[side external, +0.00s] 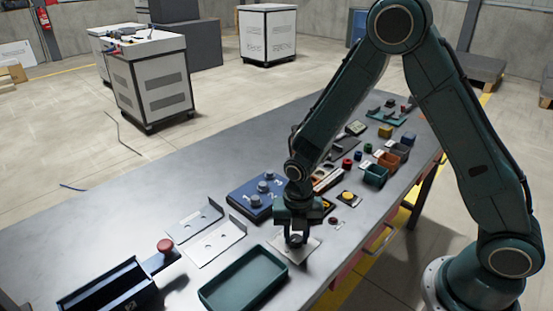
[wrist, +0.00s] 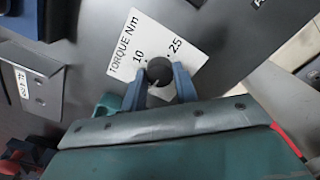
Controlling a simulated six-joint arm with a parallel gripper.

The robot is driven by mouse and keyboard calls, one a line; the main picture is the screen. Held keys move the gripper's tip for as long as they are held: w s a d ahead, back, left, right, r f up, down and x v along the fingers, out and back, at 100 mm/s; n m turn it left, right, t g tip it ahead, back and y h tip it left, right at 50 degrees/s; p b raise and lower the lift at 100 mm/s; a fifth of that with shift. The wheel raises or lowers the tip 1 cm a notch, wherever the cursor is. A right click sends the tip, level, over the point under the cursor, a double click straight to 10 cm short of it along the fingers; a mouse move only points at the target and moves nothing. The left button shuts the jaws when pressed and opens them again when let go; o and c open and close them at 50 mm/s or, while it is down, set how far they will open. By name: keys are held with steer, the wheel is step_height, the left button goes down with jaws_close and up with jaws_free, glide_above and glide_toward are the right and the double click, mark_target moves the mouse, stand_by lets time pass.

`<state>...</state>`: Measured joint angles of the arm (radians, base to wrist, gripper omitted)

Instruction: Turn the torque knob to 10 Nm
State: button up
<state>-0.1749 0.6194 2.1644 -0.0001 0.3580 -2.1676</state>
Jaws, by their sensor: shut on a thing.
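The torque knob (wrist: 159,69) is a small dark round knob in the wrist view. It sits at the lower edge of a white label (wrist: 140,30) reading TORQUE Nm, with 10 on the left and 25 on the right. The blue fingers of my gripper (wrist: 160,84) are shut on the knob, one on each side. Which way the knob points cannot be told. In the side view my gripper (side external: 297,238) points down over the light plate (side external: 311,249) on the table. The knob is hidden there by the fingers.
A green tray (side external: 204,296) lies close in front. A blue block with several knobs (side external: 240,196) and a bent metal bracket (side external: 215,244) lie behind and left. Small coloured parts crowd the far end.

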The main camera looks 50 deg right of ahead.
steer(key=shift+m, duration=0.3)
steer(key=m, duration=0.8)
steer(key=shift+m, duration=0.3)
steer(key=m, duration=0.4)
steer(key=shift+m, duration=2.2)
steer(key=o, duration=1)
steer(key=shift+c, duration=0.2)
